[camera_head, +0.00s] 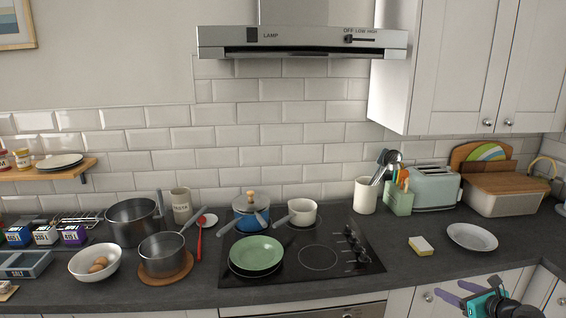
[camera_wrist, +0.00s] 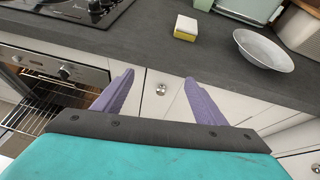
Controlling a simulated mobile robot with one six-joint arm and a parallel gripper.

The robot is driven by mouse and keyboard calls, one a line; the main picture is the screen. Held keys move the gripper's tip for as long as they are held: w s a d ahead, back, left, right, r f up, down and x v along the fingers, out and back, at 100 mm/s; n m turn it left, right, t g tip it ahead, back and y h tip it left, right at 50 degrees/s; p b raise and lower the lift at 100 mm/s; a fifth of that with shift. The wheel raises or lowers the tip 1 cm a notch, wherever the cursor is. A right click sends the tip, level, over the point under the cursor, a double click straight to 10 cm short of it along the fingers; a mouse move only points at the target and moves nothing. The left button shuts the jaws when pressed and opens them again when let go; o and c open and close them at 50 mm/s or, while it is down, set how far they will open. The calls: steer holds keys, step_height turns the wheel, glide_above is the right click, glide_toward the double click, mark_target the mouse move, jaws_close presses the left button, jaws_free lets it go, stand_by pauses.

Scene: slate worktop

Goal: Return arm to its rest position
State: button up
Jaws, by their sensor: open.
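My gripper (camera_head: 447,293) is at the lower right of the head view, in front of the worktop's front edge and the white cupboard doors. It has a teal body and two purple fingers. In the wrist view my gripper (camera_wrist: 158,80) shows its fingers spread apart with nothing between them. A cupboard door with a round knob (camera_wrist: 161,89) shows behind the gap. The fingers appear clear of the worktop (camera_head: 345,277).
A yellow-and-white sponge (camera_head: 421,246) and a white plate (camera_head: 472,237) lie on the worktop near my gripper. The hob (camera_head: 345,262) holds pans and a green plate (camera_head: 256,253). A wire rack (camera_wrist: 28,112) shows below the oven panel (camera_wrist: 60,70). A toaster (camera_head: 434,187) stands at the back.

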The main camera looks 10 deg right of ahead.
steer(key=w+a+f+n+g+y, duration=0.1)
steer(key=a+f+n+g+y, duration=0.15)
steer(key=a+f+n, duration=0.65)
steer(key=w+a+f+n+g+y, duration=0.2)
steer(key=a+f+n+g, duration=0.15)
steer(key=a+f, duration=1.15)
steer(key=s+a+f+n+g+b, duration=0.1)
steer(key=s+a+f+n+g, duration=0.3)
steer(key=a, duration=0.4)
steer(key=s+a+f+n+g, duration=0.2)
steer(key=s+a+f+n, duration=0.25)
steer(key=a, duration=0.45)
steer(key=s+a+f+n+g+h, duration=0.1)
steer(key=s+a+f+n+g, duration=0.1)
steer(key=s, duration=0.5)
steer(key=s+a+f+n+g+h, duration=0.2)
steer(key=s+a+f+n, duration=0.2)
steer(key=s+f+n, duration=0.1)
steer(key=s+a+f+n+g+h+b, duration=0.1)
steer(key=s+a+f+n+g, duration=0.1)
steer(key=s+f+n, duration=0.2)
steer(key=s+n, duration=0.3)
steer(key=s, duration=0.1)
steer(key=shift+s+a+f+g+h, duration=0.25)
steer(key=shift+s+a+g+h, duration=0.05)
steer(key=shift+s+a+h, duration=0.1)
steer(key=shift+w, duration=0.1)
steer(key=shift+c, duration=0.4)
